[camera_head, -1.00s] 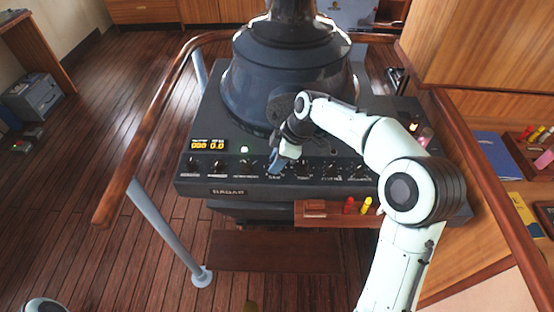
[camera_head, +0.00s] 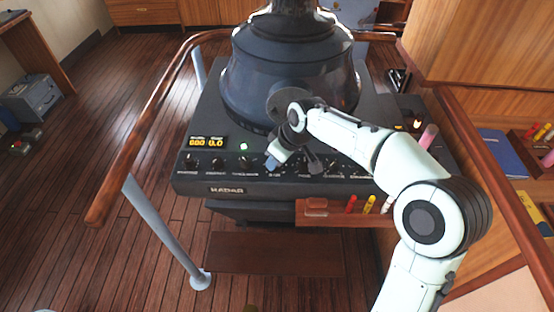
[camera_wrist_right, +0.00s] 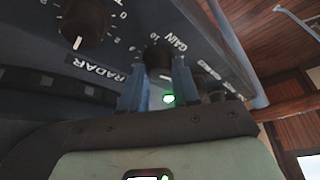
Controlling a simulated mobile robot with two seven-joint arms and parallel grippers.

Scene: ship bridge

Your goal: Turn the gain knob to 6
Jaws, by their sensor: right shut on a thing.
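The gain knob (camera_wrist_right: 158,58) is a dark round knob on the front of the black radar console (camera_head: 225,175). In the right wrist view it sits between my two blue-grey fingertips, with the word GAIN and a 10 printed beside it. My right gripper (camera_head: 272,162), also in the right wrist view (camera_wrist_right: 158,88), is shut on the knob. In the head view the gripper hides the knob. The knob's pointer cannot be read. My left gripper is not in view.
Several other knobs (camera_head: 217,164) flank it along the panel, below a yellow-digit display (camera_head: 206,142) and a green light (camera_head: 243,147). The radar hood (camera_head: 290,75) rises behind. A wooden rail (camera_head: 140,135) curves around, and a small shelf (camera_head: 335,219) with markers juts out in front.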

